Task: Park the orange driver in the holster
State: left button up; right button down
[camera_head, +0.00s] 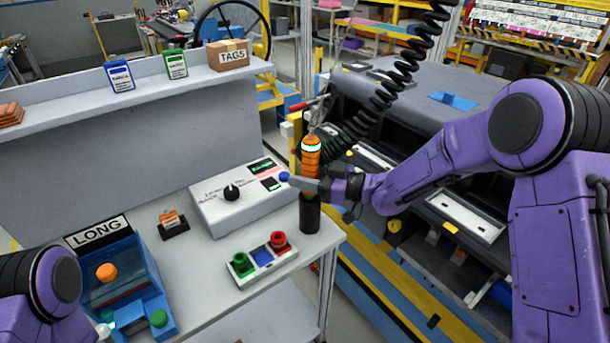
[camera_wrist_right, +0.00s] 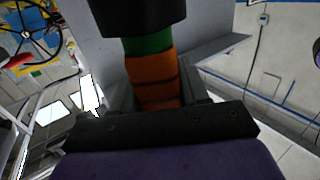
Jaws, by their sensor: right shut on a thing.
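The orange driver (camera_head: 311,157) stands upright under the black coiled cable, with a pale green band near its top. My right gripper (camera_head: 308,187) is shut on its lower part. The black cylindrical holster (camera_head: 309,214) is directly below, at the bench's right end; the gripper hides the join, so I cannot tell how far the driver is in. In the right wrist view the driver (camera_wrist_right: 152,75) lies between the fingers, with a green band and a wider black part beyond it. Of my left arm only a purple link shows at the lower left.
A control box with a knob (camera_head: 236,197) and a button panel (camera_head: 262,258) stand left of the holster on the bench (camera_head: 210,275). A blue LONG bin (camera_head: 125,285) is at the left. A shelf (camera_head: 160,88) holds boxes. A grey dashboard module (camera_head: 440,100) lies behind my right arm.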

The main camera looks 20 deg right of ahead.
jog(key=shift+f, duration=0.15)
jog(key=shift+c, duration=2.4)
grip_release()
jog(key=shift+s, duration=0.1)
jog(key=b+v, duration=0.2)
jog(key=v, duration=0.8)
jog(key=shift+d+b, duration=0.15)
jog(key=shift+b, duration=0.15)
jog(key=shift+s, duration=0.1)
